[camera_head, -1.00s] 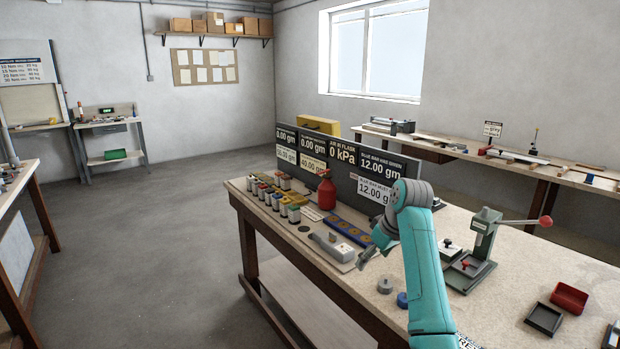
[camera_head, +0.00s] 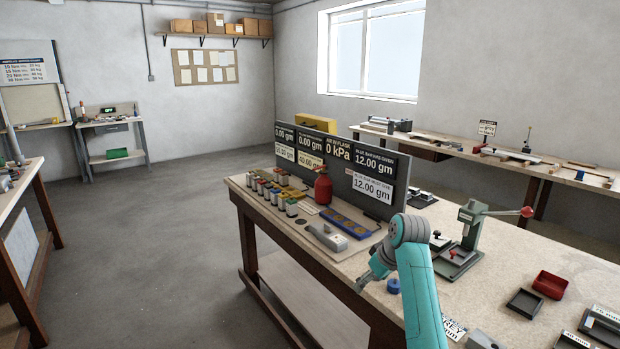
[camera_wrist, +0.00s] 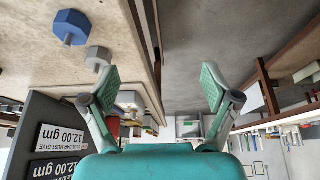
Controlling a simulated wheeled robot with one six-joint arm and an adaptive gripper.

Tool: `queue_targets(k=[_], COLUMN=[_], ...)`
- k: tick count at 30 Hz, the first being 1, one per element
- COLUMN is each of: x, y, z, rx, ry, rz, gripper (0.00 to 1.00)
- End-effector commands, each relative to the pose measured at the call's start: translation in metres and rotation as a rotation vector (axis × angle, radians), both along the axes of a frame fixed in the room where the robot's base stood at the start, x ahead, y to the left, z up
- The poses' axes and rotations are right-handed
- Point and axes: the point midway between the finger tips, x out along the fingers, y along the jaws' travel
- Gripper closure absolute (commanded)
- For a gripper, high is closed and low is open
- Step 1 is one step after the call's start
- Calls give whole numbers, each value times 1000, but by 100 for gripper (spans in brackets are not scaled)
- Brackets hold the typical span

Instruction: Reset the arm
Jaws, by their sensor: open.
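My teal arm (camera_head: 423,295) rises at the lower middle right of the head view, in front of the workbench (camera_head: 500,265). My gripper (camera_head: 362,284) is at its far end, near the bench's front edge. In the wrist view my gripper (camera_wrist: 158,82) is open, with two green-padded fingers spread wide and nothing between them. The wrist picture is upside down, with grey floor behind the fingers. A blue knob-like piece (camera_head: 393,286) lies on the bench beside the gripper; it also shows in the wrist view (camera_wrist: 71,25), near a grey one (camera_wrist: 98,58).
A display board (camera_head: 345,160) stands behind a red flask (camera_head: 323,188) and several small jars (camera_head: 275,192). A green lever press (camera_head: 470,225) with a red-knobbed handle stands right of my arm. A red tray (camera_head: 550,284) and a dark tray (camera_head: 524,302) lie further right. Open floor (camera_head: 150,260) lies left.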

Motion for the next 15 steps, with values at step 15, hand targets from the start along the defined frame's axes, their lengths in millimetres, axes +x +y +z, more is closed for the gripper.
queue_targets(k=[15], x=[-63], y=[0], z=[-157], rx=[29], ry=[-112], rz=[-139], gripper=[13])
